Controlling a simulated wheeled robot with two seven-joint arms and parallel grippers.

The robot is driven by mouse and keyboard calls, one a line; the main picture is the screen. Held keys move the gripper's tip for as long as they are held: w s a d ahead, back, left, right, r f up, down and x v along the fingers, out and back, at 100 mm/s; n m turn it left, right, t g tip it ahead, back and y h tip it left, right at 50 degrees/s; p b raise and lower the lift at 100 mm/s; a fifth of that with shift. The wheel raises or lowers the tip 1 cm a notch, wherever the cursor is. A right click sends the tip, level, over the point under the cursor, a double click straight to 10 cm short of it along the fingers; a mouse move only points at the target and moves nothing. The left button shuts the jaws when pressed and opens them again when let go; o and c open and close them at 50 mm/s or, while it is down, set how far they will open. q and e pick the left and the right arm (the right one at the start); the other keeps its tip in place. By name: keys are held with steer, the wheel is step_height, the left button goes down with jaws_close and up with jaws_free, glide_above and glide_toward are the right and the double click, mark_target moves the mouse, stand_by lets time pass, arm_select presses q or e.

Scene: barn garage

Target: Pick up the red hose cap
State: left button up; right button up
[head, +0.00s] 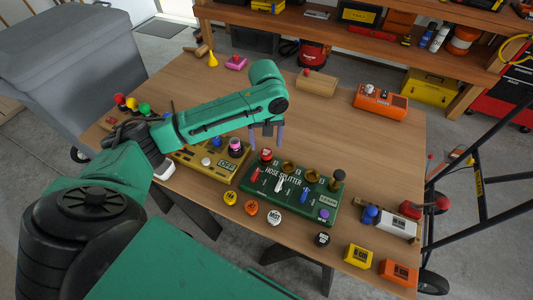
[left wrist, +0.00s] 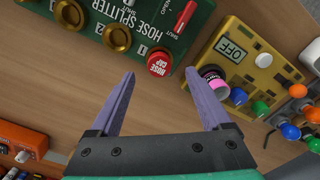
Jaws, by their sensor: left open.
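The red hose cap (head: 266,155) sits on the green hose splitter box (head: 320,206), at its top left corner by the number 1 outlet. In the left wrist view the red cap (left wrist: 160,62) shows its "HOSE CAP" label, just beyond and between the fingertips. My left gripper (head: 266,138) is open and empty, its two purple fingers (left wrist: 164,80) apart and hovering above the cap. Two brass outlets (left wrist: 117,38) beside the cap are bare. My right gripper is not in view.
A yellow box (head: 215,165) with a pink-and-black knob (head: 236,146) stands close left of the splitter. Several coloured caps (head: 274,217) lie in front. An orange box (head: 380,101) and a wooden block (head: 317,83) stand farther back; the table's middle right is clear.

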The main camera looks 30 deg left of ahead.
mark_target(266, 152)
arm_select(q)
step_height(266, 152, down, 4)
steer(key=shift+w+f+p, duration=0.15)
steer(key=shift+f+p, duration=0.1)
steer(key=shift+p, duration=0.2)
steer(key=shift+f, duration=0.2)
steer(key=shift+c, duration=0.6)
jaws_close()
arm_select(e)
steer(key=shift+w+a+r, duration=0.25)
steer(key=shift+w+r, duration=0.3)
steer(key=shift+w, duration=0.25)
arm_select(q)
steer(key=shift+r, duration=0.15)
